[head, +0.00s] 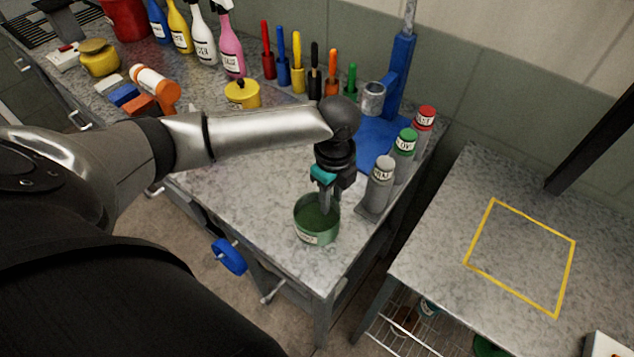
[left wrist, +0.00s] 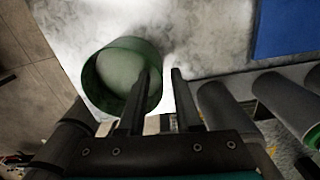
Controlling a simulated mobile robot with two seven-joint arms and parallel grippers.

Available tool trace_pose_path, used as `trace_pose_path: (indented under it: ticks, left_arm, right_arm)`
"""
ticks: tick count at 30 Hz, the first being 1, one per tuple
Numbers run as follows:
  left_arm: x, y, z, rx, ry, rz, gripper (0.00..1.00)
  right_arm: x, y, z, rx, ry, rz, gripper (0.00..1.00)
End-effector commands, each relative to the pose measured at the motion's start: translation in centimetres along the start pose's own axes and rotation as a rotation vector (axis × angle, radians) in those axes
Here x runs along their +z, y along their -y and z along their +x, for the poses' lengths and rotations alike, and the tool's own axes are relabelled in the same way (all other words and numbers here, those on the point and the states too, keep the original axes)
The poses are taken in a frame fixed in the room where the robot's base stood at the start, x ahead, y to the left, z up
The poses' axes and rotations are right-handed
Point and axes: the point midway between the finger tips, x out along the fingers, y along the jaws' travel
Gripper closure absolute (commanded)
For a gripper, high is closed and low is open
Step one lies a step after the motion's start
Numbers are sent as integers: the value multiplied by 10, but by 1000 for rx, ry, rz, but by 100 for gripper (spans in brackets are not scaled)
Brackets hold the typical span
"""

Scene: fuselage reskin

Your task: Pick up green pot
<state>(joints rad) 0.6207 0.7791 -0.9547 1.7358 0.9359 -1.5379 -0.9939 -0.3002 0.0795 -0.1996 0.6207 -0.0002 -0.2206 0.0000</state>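The green pot (head: 313,236) stands upright on the grey stone worktop, near its front corner. It has an open top and a small label on its front. My left gripper (head: 328,203) points down at the pot's far right rim. In the left wrist view the pot (left wrist: 100,95) is at the left of the fingers. There the left gripper (left wrist: 162,72) is open, with one finger over the pot's opening and the other outside its wall. The rim is between the fingers, and a gap shows beside it. My right gripper is in neither view.
Grey (head: 380,185), green-capped (head: 404,150) and red-capped (head: 424,124) bottles stand just right of the gripper. A yellow pot (head: 242,94), tools and spray bottles are farther back. A second table (head: 450,235) with a yellow taped square (head: 493,200) is at right, across a gap.

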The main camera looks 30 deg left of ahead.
Motion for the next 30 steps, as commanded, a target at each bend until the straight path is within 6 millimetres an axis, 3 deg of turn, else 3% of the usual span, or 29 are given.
trace_pose_path:
  ticks: [1,8,30]
  left_arm:
    - [0,0,0,-1,0,0,74]
    - [0,0,-1,-1,0,0,100]
    - [0,0,-1,-1,1,0,100]
  right_arm:
    - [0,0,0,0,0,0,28]
    - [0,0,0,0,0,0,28]
    - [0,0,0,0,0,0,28]
